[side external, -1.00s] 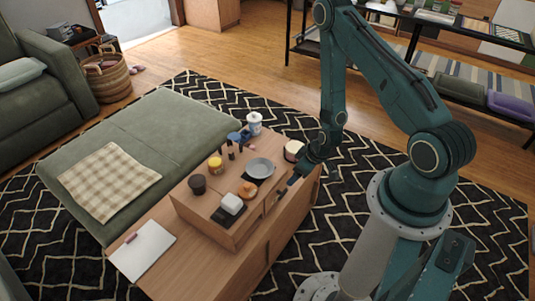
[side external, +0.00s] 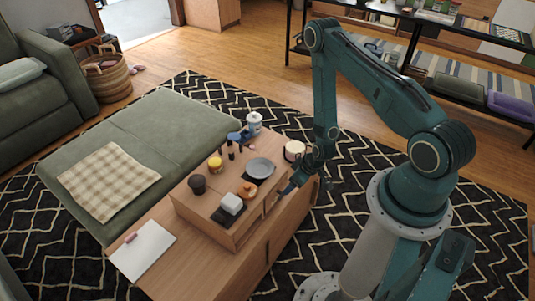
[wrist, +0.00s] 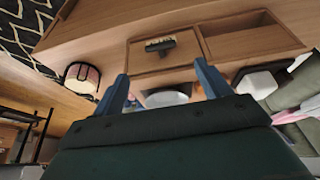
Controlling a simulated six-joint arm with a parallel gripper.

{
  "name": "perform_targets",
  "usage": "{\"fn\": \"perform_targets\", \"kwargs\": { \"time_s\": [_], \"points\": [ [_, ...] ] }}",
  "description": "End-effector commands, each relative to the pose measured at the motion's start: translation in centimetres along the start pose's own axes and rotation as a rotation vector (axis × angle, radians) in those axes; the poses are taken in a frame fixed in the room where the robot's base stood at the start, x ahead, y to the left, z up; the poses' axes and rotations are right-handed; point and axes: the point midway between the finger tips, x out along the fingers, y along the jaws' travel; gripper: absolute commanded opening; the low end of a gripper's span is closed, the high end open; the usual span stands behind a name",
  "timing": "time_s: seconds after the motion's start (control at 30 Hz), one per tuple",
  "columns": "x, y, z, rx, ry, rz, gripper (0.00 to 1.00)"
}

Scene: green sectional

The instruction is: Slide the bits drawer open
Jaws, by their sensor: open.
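The bits drawer (wrist: 142,62) is a wooden front in the wooden box, with a dark handle (wrist: 160,45) on it. It looks flush with the box, so shut. The wrist view appears upside down. My gripper (wrist: 160,85) is open, its two blue fingers apart on either side of the drawer's width in that picture, with nothing between them. In the side view my gripper (side external: 288,188) is low at the front right of the wooden box (side external: 222,233), near the drawer. The arm partly hides the drawer front there; contact with the handle does not show.
An open, empty recess (wrist: 250,42) is beside the drawer. A round white-sided container (side external: 294,150) stands behind my gripper.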

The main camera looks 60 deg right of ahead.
Motion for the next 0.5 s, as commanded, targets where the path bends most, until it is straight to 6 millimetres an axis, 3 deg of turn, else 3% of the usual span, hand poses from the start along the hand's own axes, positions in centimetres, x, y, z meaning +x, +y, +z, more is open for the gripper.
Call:
{"fn": "perform_targets", "kwargs": {
  "time_s": [0.5],
  "points": [
    [6.7,-0.1,0.1,0.0,-0.001,0.0,0.76]
  ]
}}
